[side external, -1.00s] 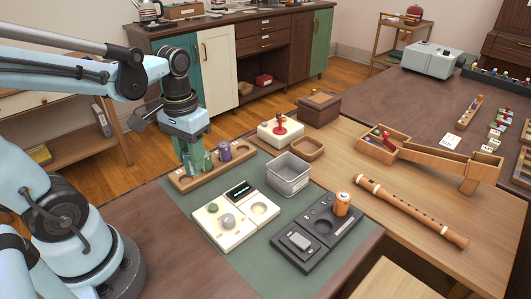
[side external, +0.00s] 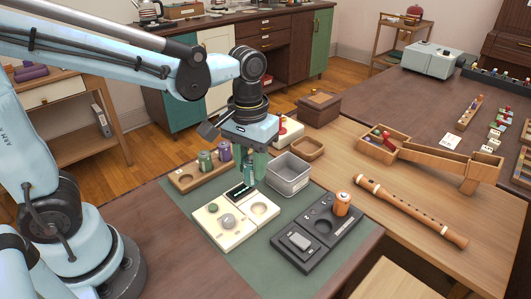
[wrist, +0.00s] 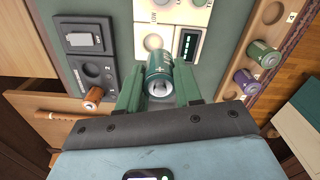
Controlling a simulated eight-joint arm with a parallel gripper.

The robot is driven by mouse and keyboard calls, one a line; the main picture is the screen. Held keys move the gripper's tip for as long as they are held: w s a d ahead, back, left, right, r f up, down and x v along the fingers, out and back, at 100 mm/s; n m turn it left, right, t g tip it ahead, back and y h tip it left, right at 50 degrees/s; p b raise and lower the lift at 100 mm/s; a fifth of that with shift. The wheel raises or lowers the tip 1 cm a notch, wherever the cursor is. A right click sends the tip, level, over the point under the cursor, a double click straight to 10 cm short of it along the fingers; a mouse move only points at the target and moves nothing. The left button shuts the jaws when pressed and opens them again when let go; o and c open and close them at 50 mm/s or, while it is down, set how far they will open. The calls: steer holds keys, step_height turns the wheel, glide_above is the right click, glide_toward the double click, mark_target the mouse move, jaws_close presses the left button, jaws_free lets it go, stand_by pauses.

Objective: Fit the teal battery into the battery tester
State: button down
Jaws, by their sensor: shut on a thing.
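My gripper (side external: 250,172) is shut on the teal battery (wrist: 160,72), which it holds upright by its sides. In the side view the battery (side external: 248,180) is partly hidden by the fingers. It hangs above the back edge of a cream device (side external: 240,221) with a dark display (side external: 240,190), knobs and a round recess (side external: 260,208). This looks like the battery tester. In the wrist view the recess (wrist: 152,42) lies just beyond the battery, and the display (wrist: 190,44), with green bars, is right of it. The battery is apart from the recess.
A black device (side external: 300,255) with an orange battery (side external: 342,203) stands to the right. A wooden rack (side external: 184,179) holds a green battery (side external: 205,160) and a purple battery (side external: 225,151).

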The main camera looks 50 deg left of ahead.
steer(key=shift+w+d+f, duration=0.35)
steer(key=shift+w+d, duration=0.05)
steer(key=shift+d, duration=0.15)
steer(key=shift+f, duration=3.05)
steer(key=shift+f, duration=0.95)
steer(key=c, duration=0.7)
jaws_free()
steer(key=shift+r, duration=3.75)
